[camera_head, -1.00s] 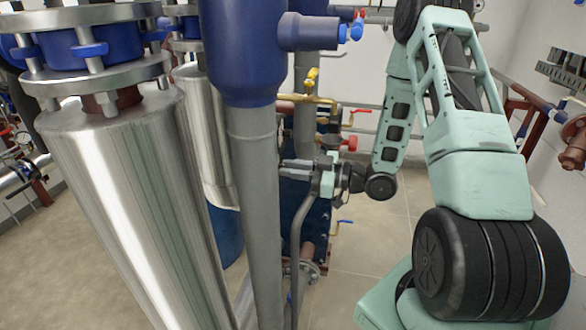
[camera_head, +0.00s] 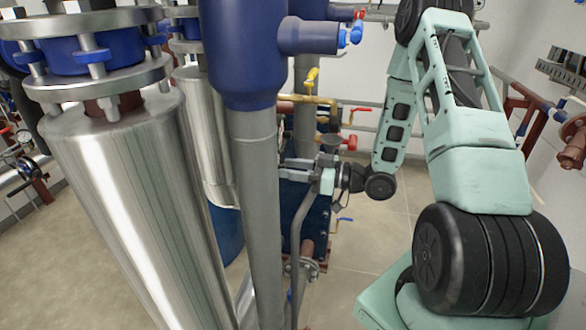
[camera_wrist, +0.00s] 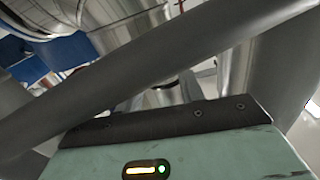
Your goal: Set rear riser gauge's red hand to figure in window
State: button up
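My gripper (camera_head: 297,170) is at the end of the mint arm, just right of the tall grey riser (camera_head: 258,190) under a blue vessel. It is small there, and its fingertips come close to the riser's edge; I cannot tell whether they touch anything or how far apart they are. In the wrist view a grey pipe (camera_wrist: 150,75) crosses diagonally close to the lens, over my mint gripper housing; the fingertips do not show. I cannot make out the rear riser gauge, its red hand or a figure window in either view. A small round dial (camera_head: 24,138) shows at the far left.
A large steel cylinder (camera_head: 130,220) fills the left foreground. A thinner grey pipe (camera_head: 301,225) runs down below my gripper. A red-handled valve (camera_head: 350,142) and a yellow pipe (camera_head: 308,98) are behind it. Bare floor (camera_head: 365,240) lies to the right.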

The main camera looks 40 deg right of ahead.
jog(key=b+v, duration=0.4)
jog(key=v, duration=1.3)
jog(key=shift+s+b, duration=0.2)
jog(key=shift+b, duration=0.15)
jog(key=shift+d+p, duration=0.2)
jog(key=shift+p, duration=0.15)
jog(key=w+a+n+p, duration=0.3)
jog(key=w+a+p, duration=0.8)
jog(key=w, duration=0.3)
jog(key=shift+n+p, duration=0.3)
jog(key=shift+p, duration=0.2)
jog(key=shift+f, duration=0.1)
